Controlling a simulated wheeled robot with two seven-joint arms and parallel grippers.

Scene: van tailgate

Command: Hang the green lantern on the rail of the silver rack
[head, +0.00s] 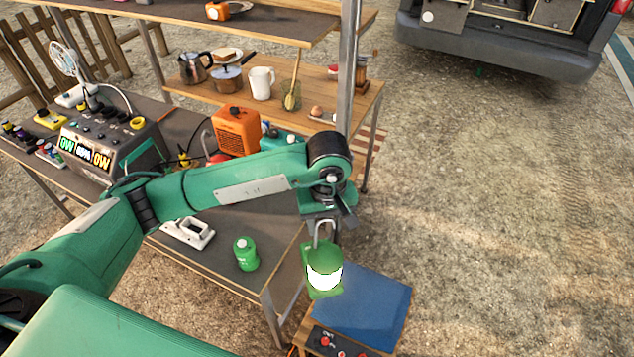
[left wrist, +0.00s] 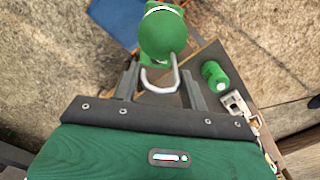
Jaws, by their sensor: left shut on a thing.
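The green lantern (head: 323,272) with a bright white band hangs upright from my left gripper (head: 325,218), above and beside a blue-topped box. In the left wrist view, the lantern (left wrist: 165,38) has its pale U-shaped handle (left wrist: 160,82) between the fingers of my left gripper (left wrist: 160,92), which is shut on it. A silver metal post (head: 349,65) stands at the right end of wooden shelves, behind my left arm. I cannot make out for certain which part is the rail of the silver rack. My right gripper is not in view.
The blue-topped box (head: 372,305) is below the lantern. A green canister (head: 246,254) and a white object (head: 189,232) lie on the lower table. An orange heater (head: 236,130) and a control unit (head: 108,145) stand behind my arm. Open gravel lies right; a van bumper (head: 490,45) is behind.

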